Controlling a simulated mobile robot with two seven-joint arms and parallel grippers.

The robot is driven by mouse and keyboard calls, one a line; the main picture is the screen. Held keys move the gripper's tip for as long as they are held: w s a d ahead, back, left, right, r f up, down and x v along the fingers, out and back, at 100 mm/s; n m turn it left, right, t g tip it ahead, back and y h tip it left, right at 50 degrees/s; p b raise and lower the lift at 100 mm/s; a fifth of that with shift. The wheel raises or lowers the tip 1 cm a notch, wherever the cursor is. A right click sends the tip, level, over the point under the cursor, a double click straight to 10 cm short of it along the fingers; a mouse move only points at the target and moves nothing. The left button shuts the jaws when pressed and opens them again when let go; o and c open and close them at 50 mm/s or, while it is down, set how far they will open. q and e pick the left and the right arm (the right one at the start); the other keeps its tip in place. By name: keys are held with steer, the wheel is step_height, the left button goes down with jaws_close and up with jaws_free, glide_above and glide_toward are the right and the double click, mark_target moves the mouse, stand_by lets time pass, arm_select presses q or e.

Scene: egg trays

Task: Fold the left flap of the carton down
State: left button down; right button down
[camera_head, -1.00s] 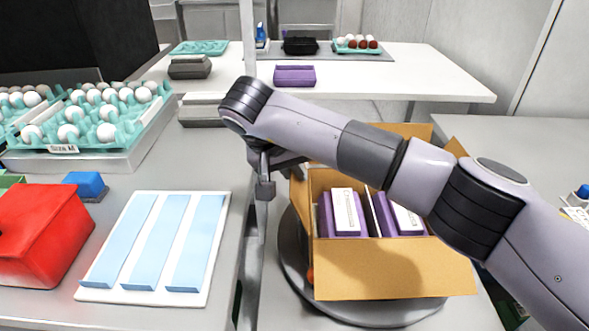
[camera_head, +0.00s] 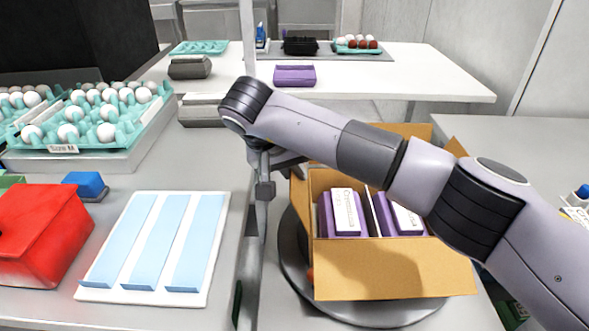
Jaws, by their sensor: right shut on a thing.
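The open brown carton (camera_head: 395,272) stands on a round grey turntable (camera_head: 290,255). Its front flap hangs outward and down. Its left flap (camera_head: 299,195) stands up at the left side, partly hidden by my arm. Purple egg boxes (camera_head: 346,215) with white labels are inside the carton. My right arm crosses over the carton from the right. My right gripper (camera_head: 265,190) points down just left of the left flap. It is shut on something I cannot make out. My left gripper is not in view.
Left of the carton are a white board with blue strips (camera_head: 214,222), a red box (camera_head: 40,235) and a teal egg tray (camera_head: 85,133) on a grey block. A white table (camera_head: 420,80) with boxes is behind. A grey surface (camera_head: 520,150) at right is mostly clear.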

steer(key=shift+d+r, duration=0.1)
stand_by(0.3)
steer(key=shift+d+r+y, duration=0.1)
steer(key=shift+d+y, duration=0.3)
steer(key=shift+y, duration=0.2)
steer(key=shift+d+m+y+b, duration=0.3)
steer(key=shift+d+y+b, duration=0.1)
steer(key=shift+d+y, duration=0.15)
steer(key=shift+d+y+b, duration=0.6)
steer(key=shift+y+b, duration=0.3)
steer(key=shift+y, duration=0.25)
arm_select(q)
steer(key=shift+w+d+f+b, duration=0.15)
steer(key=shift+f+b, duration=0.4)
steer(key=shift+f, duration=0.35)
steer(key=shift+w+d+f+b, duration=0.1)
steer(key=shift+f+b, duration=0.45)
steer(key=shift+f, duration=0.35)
arm_select(e)
steer(key=shift+d+m+y, duration=0.4)
steer(key=shift+d+y, duration=0.25)
steer(key=shift+y, duration=0.45)
steer(key=c, duration=1.3)
jaws_free()
steer(key=shift+c, duration=0.2)
